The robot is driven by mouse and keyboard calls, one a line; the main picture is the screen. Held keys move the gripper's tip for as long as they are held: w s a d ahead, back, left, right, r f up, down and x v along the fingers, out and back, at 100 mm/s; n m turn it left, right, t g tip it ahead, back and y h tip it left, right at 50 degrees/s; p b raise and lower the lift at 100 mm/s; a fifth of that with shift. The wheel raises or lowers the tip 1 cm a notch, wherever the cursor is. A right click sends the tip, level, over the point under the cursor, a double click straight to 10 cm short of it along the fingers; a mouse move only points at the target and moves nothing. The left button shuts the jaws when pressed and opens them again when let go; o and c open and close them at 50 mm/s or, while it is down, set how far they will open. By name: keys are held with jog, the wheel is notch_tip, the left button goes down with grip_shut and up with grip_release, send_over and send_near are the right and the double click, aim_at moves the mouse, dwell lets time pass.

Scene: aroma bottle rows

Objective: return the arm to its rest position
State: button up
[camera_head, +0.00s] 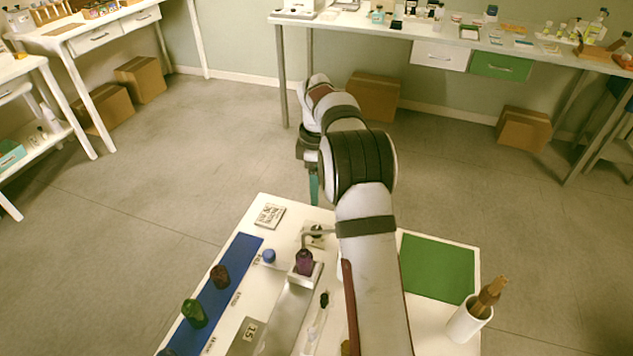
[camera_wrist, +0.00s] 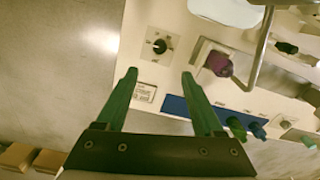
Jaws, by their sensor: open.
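My gripper (camera_wrist: 158,75) is open, with nothing between its teal fingers. In the head view my gripper (camera_head: 313,188) hangs past the far edge of the white table (camera_head: 335,220), at the end of my outstretched arm. A purple bottle (camera_head: 304,262) stands in a metal holder near the table's middle; the bottle also shows in the wrist view (camera_wrist: 217,63), to the right of the fingers. My arm hides part of the table.
A blue strip (camera_head: 240,258) at left carries a dark red bottle (camera_head: 219,276) and a green bottle (camera_head: 194,313). A green mat (camera_head: 437,268) and a white cup (camera_head: 468,322) with wooden sticks are at right. A dial (camera_wrist: 160,46) sits beyond the fingers. Open floor lies past the table.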

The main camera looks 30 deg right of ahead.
jog(key=shift+r, duration=0.5)
